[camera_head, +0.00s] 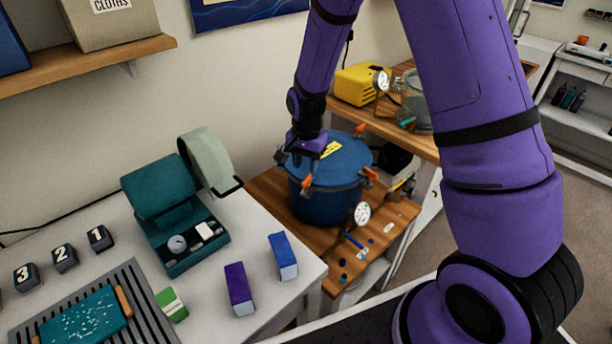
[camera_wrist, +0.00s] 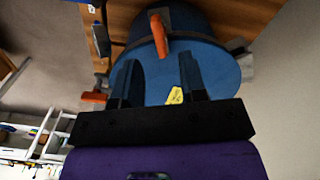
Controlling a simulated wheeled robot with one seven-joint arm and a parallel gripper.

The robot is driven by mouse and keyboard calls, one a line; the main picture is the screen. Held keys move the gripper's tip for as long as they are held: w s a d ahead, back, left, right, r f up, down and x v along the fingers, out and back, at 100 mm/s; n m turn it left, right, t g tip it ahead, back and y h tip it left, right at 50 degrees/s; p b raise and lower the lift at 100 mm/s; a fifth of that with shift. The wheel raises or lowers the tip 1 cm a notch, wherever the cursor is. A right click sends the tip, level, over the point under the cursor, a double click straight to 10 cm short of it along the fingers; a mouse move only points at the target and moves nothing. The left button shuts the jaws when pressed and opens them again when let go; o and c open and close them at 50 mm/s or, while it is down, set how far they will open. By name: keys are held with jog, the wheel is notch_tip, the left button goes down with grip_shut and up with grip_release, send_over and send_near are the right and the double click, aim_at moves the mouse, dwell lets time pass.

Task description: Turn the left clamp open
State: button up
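A blue pressure pot (camera_head: 322,203) with a round blue lid (camera_head: 347,153) stands on the wooden bench. Orange-handled clamps sit round its rim: one at the front left (camera_head: 307,181), one at the right (camera_head: 370,174), one at the back (camera_head: 360,130). My gripper (camera_head: 308,152) is above the left part of the lid and hides some of the rim there. In the wrist view my gripper (camera_wrist: 158,60) has its two fingers apart with nothing between them. An orange clamp handle (camera_wrist: 160,36) lies just beyond the fingertips, roughly centred between them. Another orange handle (camera_wrist: 93,97) shows at the left. Contact cannot be told.
A pressure gauge (camera_head: 361,214) stands at the pot's front. A yellow machine (camera_head: 357,86) and a glass vessel (camera_head: 412,100) are on the bench behind. A teal scale (camera_head: 172,210), a purple box (camera_head: 239,289) and a blue box (camera_head: 283,257) stand on the white table at left.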

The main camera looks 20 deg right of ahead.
aim_at(306, 178)
jog(key=shift+f, duration=2.5)
jog(key=shift+c, duration=0.5)
grip_shut()
